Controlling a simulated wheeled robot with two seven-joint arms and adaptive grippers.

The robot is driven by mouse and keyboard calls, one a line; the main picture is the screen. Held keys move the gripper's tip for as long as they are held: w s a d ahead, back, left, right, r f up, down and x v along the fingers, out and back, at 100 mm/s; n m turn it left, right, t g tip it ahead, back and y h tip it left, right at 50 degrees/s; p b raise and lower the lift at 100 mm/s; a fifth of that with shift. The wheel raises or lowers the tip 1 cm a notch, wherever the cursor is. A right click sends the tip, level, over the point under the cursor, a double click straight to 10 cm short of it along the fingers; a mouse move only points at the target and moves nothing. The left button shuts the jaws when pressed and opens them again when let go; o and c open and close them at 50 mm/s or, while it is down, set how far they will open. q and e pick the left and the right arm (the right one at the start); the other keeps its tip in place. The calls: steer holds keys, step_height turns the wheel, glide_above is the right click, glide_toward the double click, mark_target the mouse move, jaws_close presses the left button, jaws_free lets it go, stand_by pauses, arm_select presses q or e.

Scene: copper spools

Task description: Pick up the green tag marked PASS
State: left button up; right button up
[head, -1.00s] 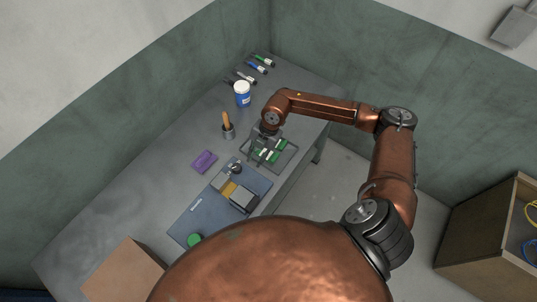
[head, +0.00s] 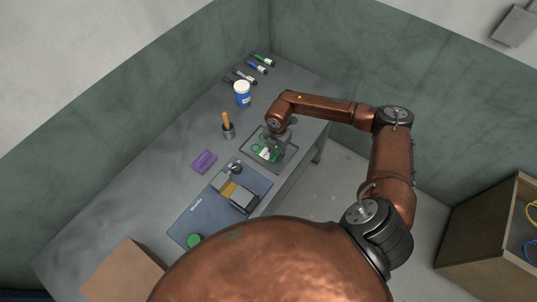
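Green tags (head: 262,152) with white patches lie in a shallow grey tray (head: 285,162) on the bench, partly hidden by my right gripper. The lettering is too small to read, so I cannot tell which one is marked PASS. My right gripper (head: 273,149) points down over the tray, close above or among the tags. Its fingertips are too small and overlapped to show whether they are open or shut, or touching a tag. My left gripper is not in view.
A blue mat (head: 190,222) with a grey block (head: 242,201) and a green round item (head: 194,240) lies in front. A purple item (head: 204,161), a cup with a wooden handle (head: 228,131) and a blue-white jar (head: 242,94) stand left of the tray. A cardboard box (head: 122,272) is at lower left.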

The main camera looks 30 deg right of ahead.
steer(key=shift+c, duration=0.2)
jaws_close()
steer(key=shift+r, duration=0.2)
